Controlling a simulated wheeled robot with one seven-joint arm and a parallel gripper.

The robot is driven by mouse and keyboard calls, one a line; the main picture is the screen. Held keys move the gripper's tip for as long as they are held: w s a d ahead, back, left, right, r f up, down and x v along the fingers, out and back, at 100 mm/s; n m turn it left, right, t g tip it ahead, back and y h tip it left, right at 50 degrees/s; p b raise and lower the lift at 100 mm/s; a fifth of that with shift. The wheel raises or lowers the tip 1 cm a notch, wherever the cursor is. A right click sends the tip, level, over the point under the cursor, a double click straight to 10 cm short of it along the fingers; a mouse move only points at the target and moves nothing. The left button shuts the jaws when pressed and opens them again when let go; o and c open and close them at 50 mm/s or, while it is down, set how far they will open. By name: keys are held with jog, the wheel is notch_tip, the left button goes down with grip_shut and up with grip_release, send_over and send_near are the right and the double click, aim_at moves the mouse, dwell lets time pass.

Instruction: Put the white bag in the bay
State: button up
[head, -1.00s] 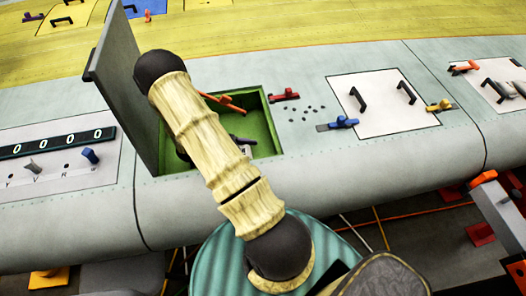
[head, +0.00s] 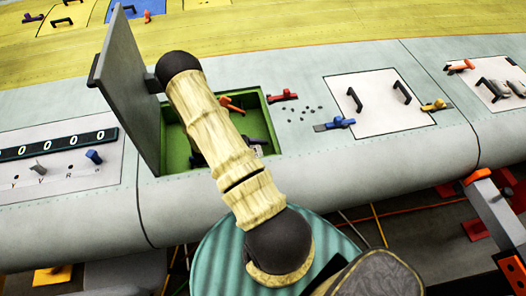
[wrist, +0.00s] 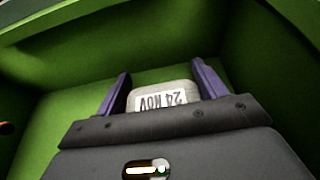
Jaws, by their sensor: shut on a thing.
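The bay is a green open recess (head: 262,112) in the grey wing surface; its green walls (wrist: 75,60) surround my gripper in the wrist view. In the head view my arm hides most of the gripper, and only a small pale bit of the bag (head: 258,150) shows at the bay's near right.
A grey lid (head: 128,90) stands upright at the bay's left edge, close to my arm. An orange-red handle (head: 231,104) is inside the bay at the back. A red latch (head: 283,96) sits just right of the bay. A white panel (head: 378,105) with black handles lies further right.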

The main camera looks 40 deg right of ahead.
jog(key=o, duration=1)
jog(key=shift+w+r, duration=0.1)
jog(key=shift+r, duration=0.05)
jog(key=shift+w+a, duration=0.2)
jog(key=shift+a, duration=0.1)
jog(key=b+v, duration=0.2)
jog(key=v, duration=0.4)
jog(key=shift+a, duration=0.15)
jog(key=shift+w+a+r, duration=0.15)
jog(key=shift+a+r, duration=0.1)
